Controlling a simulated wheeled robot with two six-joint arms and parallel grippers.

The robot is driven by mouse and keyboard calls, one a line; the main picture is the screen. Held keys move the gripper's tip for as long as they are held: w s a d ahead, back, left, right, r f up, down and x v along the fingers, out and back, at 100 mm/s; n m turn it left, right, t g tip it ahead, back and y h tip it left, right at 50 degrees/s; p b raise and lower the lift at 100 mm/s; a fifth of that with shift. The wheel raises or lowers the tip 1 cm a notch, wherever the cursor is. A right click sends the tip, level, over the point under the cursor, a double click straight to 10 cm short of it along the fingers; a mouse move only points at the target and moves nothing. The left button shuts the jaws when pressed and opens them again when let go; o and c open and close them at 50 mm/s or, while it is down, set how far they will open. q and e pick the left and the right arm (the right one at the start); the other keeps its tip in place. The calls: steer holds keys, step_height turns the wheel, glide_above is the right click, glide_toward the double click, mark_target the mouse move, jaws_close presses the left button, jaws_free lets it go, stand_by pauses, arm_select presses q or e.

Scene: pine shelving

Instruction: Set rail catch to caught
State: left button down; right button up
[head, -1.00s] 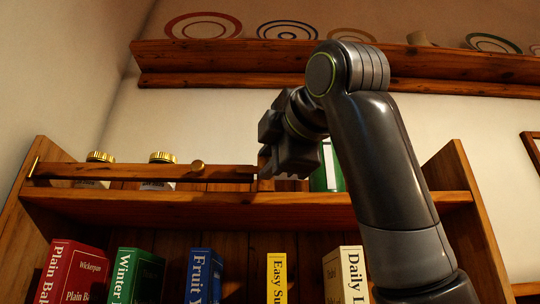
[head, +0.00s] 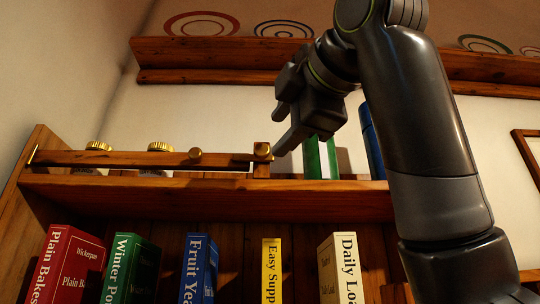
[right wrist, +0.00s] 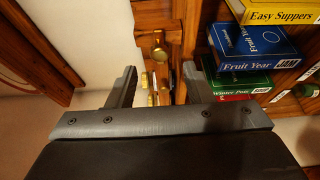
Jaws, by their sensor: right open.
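The wooden rail (head: 120,159) lies nearly level along the front of the upper shelf in the head view, with a brass knob (head: 195,155) on it. At its right end stands a short wooden post with a brass knob, the rail catch (head: 262,150). A short dark bar lies level from the post toward the rail's end; whether it holds the rail is too small to tell. The catch's knob also shows in the right wrist view (right wrist: 159,53), ahead between the fingers. My right gripper (head: 279,130) is open and empty, just right of and above the catch. My left gripper is out of view.
Brass-lidded jars (head: 160,147) stand behind the rail. A green book (head: 312,160) and a blue object (head: 371,140) stand to the right on the same shelf (head: 150,195). Several books fill the shelf below. A wall ledge (head: 220,55) runs above.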

steer(key=b+v, duration=0.3)
steer(key=v, duration=0.8)
